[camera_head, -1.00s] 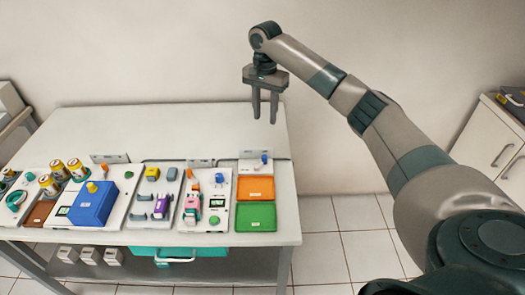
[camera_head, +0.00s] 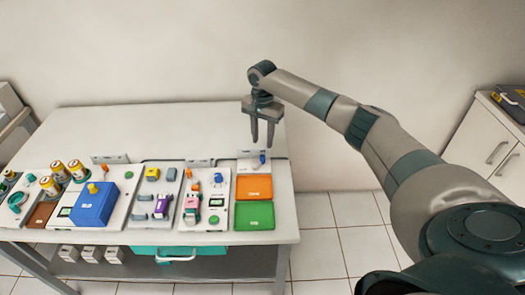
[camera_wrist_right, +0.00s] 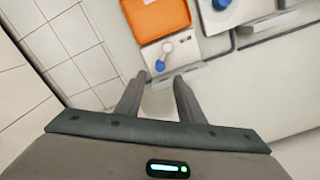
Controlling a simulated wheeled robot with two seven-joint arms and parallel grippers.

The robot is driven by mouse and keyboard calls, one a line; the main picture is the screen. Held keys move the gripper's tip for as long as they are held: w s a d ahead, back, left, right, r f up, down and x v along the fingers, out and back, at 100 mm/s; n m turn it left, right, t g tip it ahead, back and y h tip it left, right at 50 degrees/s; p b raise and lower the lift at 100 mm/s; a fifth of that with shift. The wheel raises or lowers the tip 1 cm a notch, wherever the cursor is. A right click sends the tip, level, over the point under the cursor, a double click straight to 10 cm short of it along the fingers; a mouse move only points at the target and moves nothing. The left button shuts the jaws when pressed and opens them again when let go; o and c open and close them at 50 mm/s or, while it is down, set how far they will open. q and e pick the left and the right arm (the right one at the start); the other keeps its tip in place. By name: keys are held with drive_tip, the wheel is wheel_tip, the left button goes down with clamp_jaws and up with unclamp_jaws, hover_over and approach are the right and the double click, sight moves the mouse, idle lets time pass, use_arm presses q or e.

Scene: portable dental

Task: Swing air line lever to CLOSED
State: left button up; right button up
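A small lever with a blue knob (camera_head: 262,159) stands on a white panel (camera_head: 246,167) behind the orange tray, at the right end of the bench. In the right wrist view the blue knob (camera_wrist_right: 159,66) hangs off a pale round pivot (camera_wrist_right: 167,47). My right gripper (camera_head: 262,145) points down just above and behind this lever. Its fingers are apart with nothing between them. In the wrist view the knob lies just beyond the fingertips (camera_wrist_right: 160,77), with no contact visible. A second lever with an orange knob (camera_head: 189,173) stands further left. Labels are unreadable. My left gripper is out of view.
An orange tray (camera_head: 254,187) and a green tray (camera_head: 254,216) lie in front of the blue-knobbed lever. A blue box (camera_head: 93,207), cans (camera_head: 77,168) and small device panels fill the bench further left. The bench's back strip (camera_head: 200,120) is bare.

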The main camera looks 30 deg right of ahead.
sight(262, 156)
wheel_tip(262, 156, down, 7)
drive_tip(key=shift+f+p, duration=0.2)
drive_tip(key=shift+p, duration=0.45)
clamp_jaws()
